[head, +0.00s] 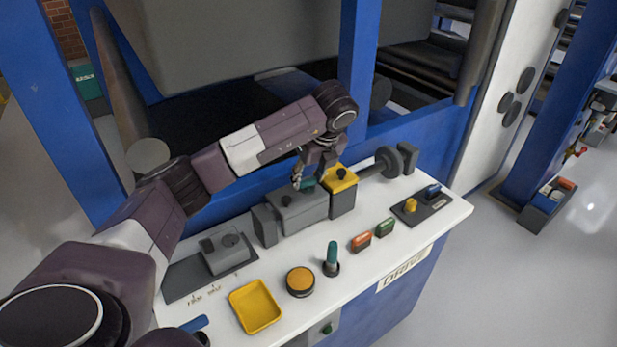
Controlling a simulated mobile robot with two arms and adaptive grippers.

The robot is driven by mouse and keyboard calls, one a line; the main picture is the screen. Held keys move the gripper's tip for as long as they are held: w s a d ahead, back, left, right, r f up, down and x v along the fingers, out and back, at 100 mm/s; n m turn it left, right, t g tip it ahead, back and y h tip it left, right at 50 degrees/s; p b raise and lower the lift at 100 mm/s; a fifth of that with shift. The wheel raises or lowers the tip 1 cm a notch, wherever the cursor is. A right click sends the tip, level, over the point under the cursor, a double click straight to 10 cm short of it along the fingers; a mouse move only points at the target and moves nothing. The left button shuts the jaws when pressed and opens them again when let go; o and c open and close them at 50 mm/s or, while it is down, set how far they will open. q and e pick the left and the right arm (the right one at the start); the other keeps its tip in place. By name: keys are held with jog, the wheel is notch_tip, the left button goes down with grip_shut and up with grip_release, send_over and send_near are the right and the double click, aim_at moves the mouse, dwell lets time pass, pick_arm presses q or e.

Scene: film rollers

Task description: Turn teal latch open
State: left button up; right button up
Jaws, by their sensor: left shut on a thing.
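My right gripper is not in view.
A teal lever (332,258), an orange button (300,281) and a yellow tray (255,306) are nearer the front. Blue posts (359,80) rise behind the console.

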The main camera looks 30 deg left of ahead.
pick_arm(q)
jog(key=shift+r, duration=0.1)
jog(key=o, duration=1.2)
jog(key=shift+c, duration=0.2)
jog(key=v, duration=1.2)
jog(key=shift+d, duration=0.1)
